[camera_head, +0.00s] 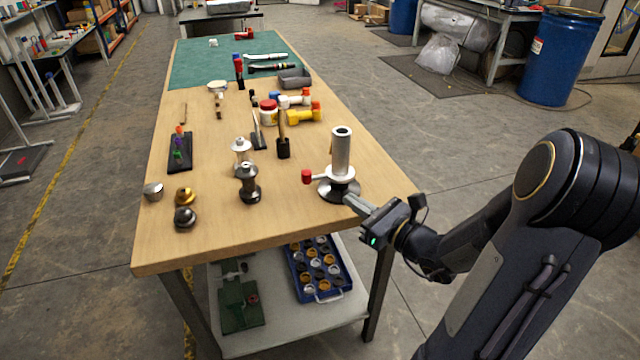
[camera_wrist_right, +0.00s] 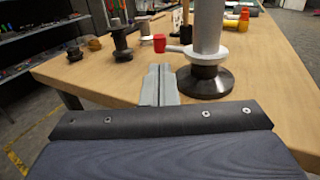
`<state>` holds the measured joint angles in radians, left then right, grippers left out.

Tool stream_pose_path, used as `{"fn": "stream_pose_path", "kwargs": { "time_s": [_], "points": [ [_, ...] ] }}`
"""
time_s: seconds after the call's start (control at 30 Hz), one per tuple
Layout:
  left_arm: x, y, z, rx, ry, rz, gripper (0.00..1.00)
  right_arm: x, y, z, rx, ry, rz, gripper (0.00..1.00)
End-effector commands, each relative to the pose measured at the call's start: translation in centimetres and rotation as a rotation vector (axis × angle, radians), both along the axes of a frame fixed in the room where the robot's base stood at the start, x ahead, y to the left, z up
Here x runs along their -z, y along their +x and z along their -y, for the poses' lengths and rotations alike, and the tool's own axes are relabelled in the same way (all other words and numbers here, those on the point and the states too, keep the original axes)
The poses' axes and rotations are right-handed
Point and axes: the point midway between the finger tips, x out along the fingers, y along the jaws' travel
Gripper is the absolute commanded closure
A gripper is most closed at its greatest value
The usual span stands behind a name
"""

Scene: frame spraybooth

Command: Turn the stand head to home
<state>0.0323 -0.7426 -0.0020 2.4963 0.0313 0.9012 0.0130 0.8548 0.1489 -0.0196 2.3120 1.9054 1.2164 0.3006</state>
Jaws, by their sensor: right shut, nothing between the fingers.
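The stand (camera_head: 341,155) is upright near the right edge of the wooden table, with a grey tube, a pale collar and a dark round base. A short arm with a red knob (camera_head: 307,177) points left from its collar. In the right wrist view the stand's dark base (camera_wrist_right: 208,83) is just beyond and right of my fingers, and the red knob (camera_wrist_right: 160,43) is to the left of the tube. My right gripper (camera_head: 349,200) is shut and empty, low in front of the stand; its fingers (camera_wrist_right: 158,83) lie together. I cannot tell whether they touch the base. My left gripper is not in view.
Two spool-shaped pieces (camera_head: 249,185) (camera_head: 241,155) and several round knobs (camera_head: 185,195) stand left of the stand. A wooden-handled tool (camera_head: 283,140) and yellow part (camera_head: 303,117) are behind. The table's front middle is clear. A blue tray (camera_head: 320,270) is on the lower shelf.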

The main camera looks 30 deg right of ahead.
Motion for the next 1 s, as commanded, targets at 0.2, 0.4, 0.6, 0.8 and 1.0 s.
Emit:
{"fn": "stream_pose_path", "kwargs": {
  "time_s": [0.2,0.4,0.6,0.8,1.0],
  "points": [
    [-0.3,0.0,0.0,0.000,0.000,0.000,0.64,0.0,4.8,-1.3,-0.006,0.002,0.001,1.00],
    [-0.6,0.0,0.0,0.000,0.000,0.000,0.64,-0.1,8.3,-2.1,-0.005,0.000,0.001,1.00],
    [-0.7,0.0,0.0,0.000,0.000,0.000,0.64,0.0,10.1,-2.6,-0.004,-0.001,-0.001,1.00],
    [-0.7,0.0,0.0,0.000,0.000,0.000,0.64,0.0,10.4,-2.6,-0.002,-0.002,-0.001,1.00],
    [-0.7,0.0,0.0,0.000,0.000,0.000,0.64,0.0,10.4,-2.6,-0.002,-0.002,-0.001,1.00]
  ]
}}
